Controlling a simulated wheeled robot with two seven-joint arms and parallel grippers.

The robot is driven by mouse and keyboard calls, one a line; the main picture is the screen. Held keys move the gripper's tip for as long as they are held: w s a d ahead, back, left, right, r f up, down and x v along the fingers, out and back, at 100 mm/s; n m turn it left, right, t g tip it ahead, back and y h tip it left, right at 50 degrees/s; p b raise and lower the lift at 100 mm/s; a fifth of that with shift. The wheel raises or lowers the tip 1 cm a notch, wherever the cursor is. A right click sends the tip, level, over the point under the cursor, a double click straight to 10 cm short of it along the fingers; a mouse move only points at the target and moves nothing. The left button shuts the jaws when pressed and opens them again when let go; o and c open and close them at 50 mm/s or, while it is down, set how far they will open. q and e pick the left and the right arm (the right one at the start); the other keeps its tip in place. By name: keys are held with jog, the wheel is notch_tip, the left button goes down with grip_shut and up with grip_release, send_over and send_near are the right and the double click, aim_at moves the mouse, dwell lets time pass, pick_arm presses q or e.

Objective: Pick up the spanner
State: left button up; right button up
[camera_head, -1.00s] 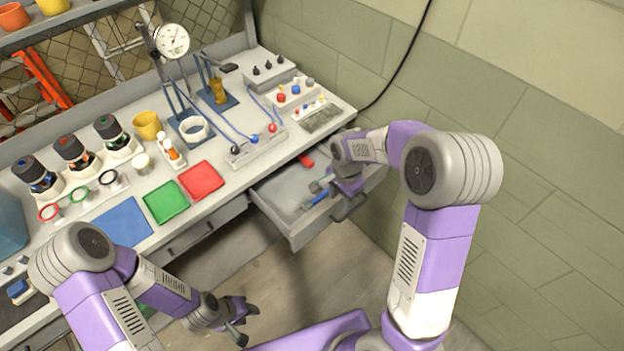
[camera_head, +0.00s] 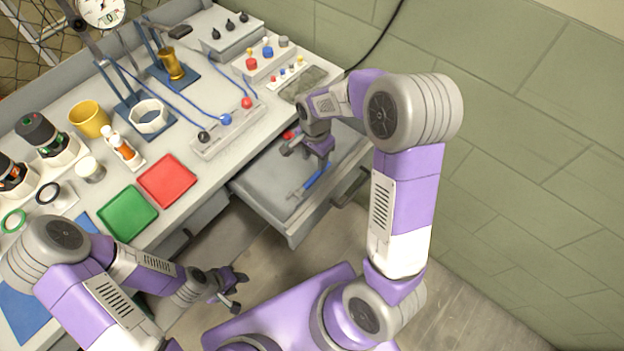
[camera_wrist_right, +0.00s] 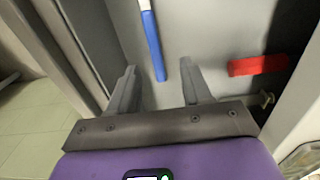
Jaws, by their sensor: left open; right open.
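A blue-handled tool (camera_head: 315,180) with a grey end lies in the open drawer; it looks like the spanner, though its head is hard to make out. In the right wrist view its blue handle (camera_wrist_right: 152,42) comes in from the top, its end lined up between the fingertips. My right gripper (camera_head: 306,152) is open and empty, pointing down over the drawer; the height gap to the handle is unclear. Its two fingers also show in the right wrist view (camera_wrist_right: 158,66). My left gripper (camera_head: 238,290) is open and empty, in front of the workbench.
The drawer (camera_head: 262,190) has raised walls close to my right gripper. A red object (camera_wrist_right: 258,65) lies inside it, right of the fingers. The bench above holds a red tray (camera_head: 167,181), a green tray (camera_head: 127,213) and a grey plug block (camera_head: 228,133). A tiled wall stands at right.

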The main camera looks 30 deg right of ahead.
aim_at(316, 174)
jog(key=f+b, duration=0.1)
jog(key=f, duration=0.1)
jog(key=f+b, duration=0.1)
jog(key=f, duration=0.1)
jog(key=f+b, duration=0.1)
jog(key=f, duration=0.2)
jog(key=shift+s+d, duration=0.15)
jog(key=shift+s, duration=0.25)
jog(key=shift+r, duration=0.1)
grip_shut()
